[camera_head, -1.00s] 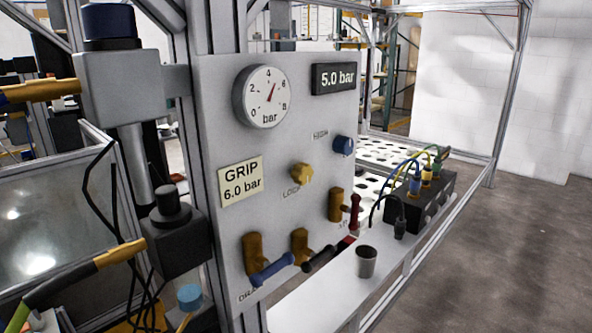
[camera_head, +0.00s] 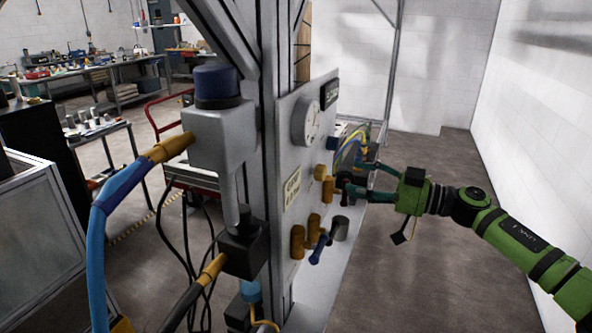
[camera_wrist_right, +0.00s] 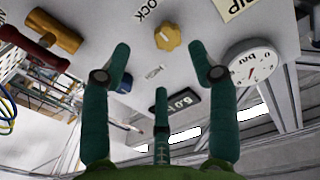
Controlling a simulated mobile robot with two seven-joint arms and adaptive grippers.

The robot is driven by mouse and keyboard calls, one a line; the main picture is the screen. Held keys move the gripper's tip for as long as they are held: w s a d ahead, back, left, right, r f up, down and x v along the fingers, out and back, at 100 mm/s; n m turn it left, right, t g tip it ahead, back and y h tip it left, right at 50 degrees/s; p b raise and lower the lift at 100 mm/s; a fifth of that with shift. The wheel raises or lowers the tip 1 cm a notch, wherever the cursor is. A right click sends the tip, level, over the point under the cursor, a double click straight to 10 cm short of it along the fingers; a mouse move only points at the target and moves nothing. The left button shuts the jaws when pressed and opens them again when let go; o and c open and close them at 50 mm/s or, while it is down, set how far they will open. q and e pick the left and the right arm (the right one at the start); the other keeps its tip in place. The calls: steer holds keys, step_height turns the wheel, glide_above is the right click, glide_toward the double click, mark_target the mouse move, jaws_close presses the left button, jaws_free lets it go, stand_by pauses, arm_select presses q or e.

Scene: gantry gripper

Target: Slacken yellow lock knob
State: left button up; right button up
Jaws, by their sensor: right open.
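The yellow lock knob (camera_wrist_right: 167,33) sits on the grey panel next to the word LOCK in the right wrist view, apart from my fingertips. In the head view the yellow knob (camera_head: 319,173) shows edge-on on the panel (camera_head: 284,118). My right gripper (camera_head: 356,178), with green fingers, is in front of the panel, to the right of the knob. In the right wrist view my right gripper (camera_wrist_right: 160,62) is open and empty, with its fingers spread and the knob seen beyond the gap between them. My left gripper is not in view.
A pressure gauge (camera_wrist_right: 253,62) and a 5.0 bar display (camera_wrist_right: 179,102) are on the panel. A brass valve with a red handle (camera_wrist_right: 33,47) is at the wrist view's left. A valve with a blue handle (camera_head: 319,248) sticks out lower down. A grey cup (camera_head: 341,229) stands beside it.

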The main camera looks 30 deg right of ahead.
mark_target(325, 175)
steer(key=shift+w+a+r+p, duration=0.55)
steer(key=shift+w+a+p, duration=0.05)
steer(key=shift+w+a, duration=0.15)
steer(key=p+x, duration=0.2)
steer(key=x, duration=0.2)
steer(key=shift+s+a, duration=0.1)
steer(key=shift+a, duration=0.1)
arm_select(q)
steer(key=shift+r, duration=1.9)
arm_select(e)
steer(key=shift+w+a+f, duration=0.15)
steer(key=shift+w+a, duration=0.15)
steer(key=shift+w, duration=0.1)
steer(key=c, duration=1.1)
